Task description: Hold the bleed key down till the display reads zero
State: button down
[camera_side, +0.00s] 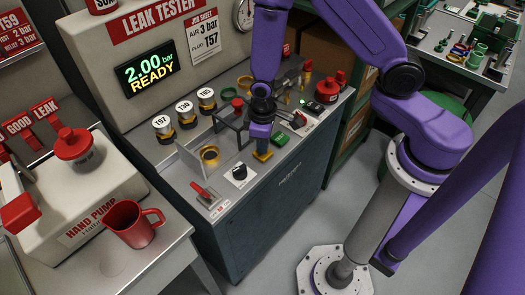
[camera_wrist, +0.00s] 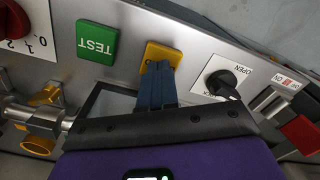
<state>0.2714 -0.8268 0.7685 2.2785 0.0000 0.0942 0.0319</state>
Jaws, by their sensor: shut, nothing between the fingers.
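The display (camera_side: 151,70) on the leak tester reads 2.00 bar READY. A yellow key (camera_side: 262,156) sits near the front edge of the tester's panel, and I take it for the bleed key, though no label on it can be read. It also shows in the wrist view (camera_wrist: 165,52), partly covered by my fingers. My gripper (camera_side: 260,147) is shut and empty, with its fingertips at the yellow key. I cannot tell whether they touch it or press it down. The green TEST key (camera_wrist: 96,40) is beside it.
A black OPEN knob (camera_wrist: 221,83) and a red-handled lever (camera_wrist: 300,133) are right of the yellow key in the wrist view. Brass-coloured fittings (camera_wrist: 40,122) and a red-and-white selector are left. A red mug (camera_side: 133,223) stands on the left bench.

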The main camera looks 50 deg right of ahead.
jog(key=shift+f, duration=0.55)
dwell(2.5)
jog(key=shift+r, duration=4)
jog(key=s+d+r+n, duration=0.2)
jog(key=s+r+n, duration=0.1)
jog(key=s+r, duration=0.4)
jog(key=s+d+r+n, duration=0.3)
jog(key=s+r, duration=0.5)
jog(key=s, duration=0.4)
jog(key=shift+s+d+r+n, duration=0.25)
jog(key=shift+s+n, duration=0.05)
jog(key=shift+s, duration=0.1)
